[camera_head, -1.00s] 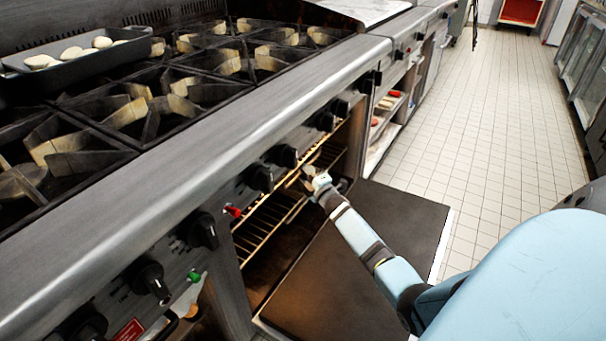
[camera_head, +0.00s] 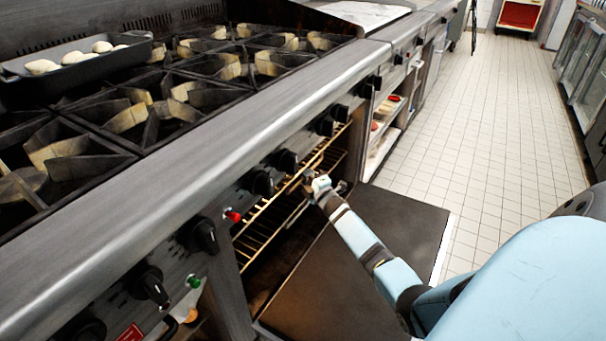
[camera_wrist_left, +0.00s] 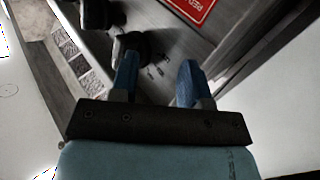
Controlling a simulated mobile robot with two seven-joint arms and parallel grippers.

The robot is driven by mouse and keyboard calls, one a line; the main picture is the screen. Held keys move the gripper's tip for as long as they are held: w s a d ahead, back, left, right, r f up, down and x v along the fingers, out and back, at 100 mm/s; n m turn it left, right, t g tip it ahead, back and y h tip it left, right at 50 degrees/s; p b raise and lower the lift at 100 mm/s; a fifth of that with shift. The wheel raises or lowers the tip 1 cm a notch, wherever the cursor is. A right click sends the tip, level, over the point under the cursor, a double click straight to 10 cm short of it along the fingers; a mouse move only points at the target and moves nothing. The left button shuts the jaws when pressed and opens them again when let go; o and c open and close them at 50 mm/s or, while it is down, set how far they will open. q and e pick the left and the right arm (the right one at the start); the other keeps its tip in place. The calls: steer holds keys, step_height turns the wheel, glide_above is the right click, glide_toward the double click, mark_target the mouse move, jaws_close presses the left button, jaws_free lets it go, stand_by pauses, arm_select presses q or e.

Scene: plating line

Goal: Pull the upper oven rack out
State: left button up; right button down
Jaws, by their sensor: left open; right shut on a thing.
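The upper oven rack (camera_head: 266,226) is a golden wire rack in the open oven, below the row of knobs in the head view. The control panel hides its back part, and I cannot clearly separate it from any rack below. My right gripper (camera_head: 311,183) is at the oven mouth, shut on the rack's front edge; its fingertips are small and partly hidden. My left gripper (camera_wrist_left: 157,80) shows in the left wrist view, open and empty, with its two blue fingers apart near a black knob (camera_wrist_left: 132,45) and the stove's front panel.
The lowered oven door (camera_head: 345,285) lies below the rack, under my right arm. Black knobs (camera_head: 285,160) line the panel above the opening. A dark tray (camera_head: 80,72) with pale rounds stands on the stove. The tiled floor (camera_head: 490,130) at right is clear.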

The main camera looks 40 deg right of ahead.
arm_select(q)
step_height(320, 180, up, 8)
steer(key=t+p, duration=0.3)
steer(key=p, duration=0.2)
step_height(320, 180, down, 5)
steer(key=a+n+g+y+p, duration=0.1)
steer(key=a+g+y+p, duration=0.1)
steer(key=p, duration=0.1)
steer(key=shift+a+f+p, duration=0.2)
steer(key=shift+a+p, duration=0.1)
steer(key=shift+a, duration=0.05)
arm_select(e)
steer(key=s+d, duration=0.3)
steer(key=s, duration=0.7)
steer(key=s+d, duration=0.3)
steer(key=s, duration=0.8)
steer(key=s+d, duration=0.3)
steer(key=s, duration=0.8)
arm_select(q)
steer(key=shift+s+f, duration=0.1)
steer(key=shift+s, duration=0.05)
arm_select(e)
steer(key=c, duration=1.5)
jaws_free()
steer(key=shift+o, duration=0.2)
steer(key=shift+d, duration=0.1)
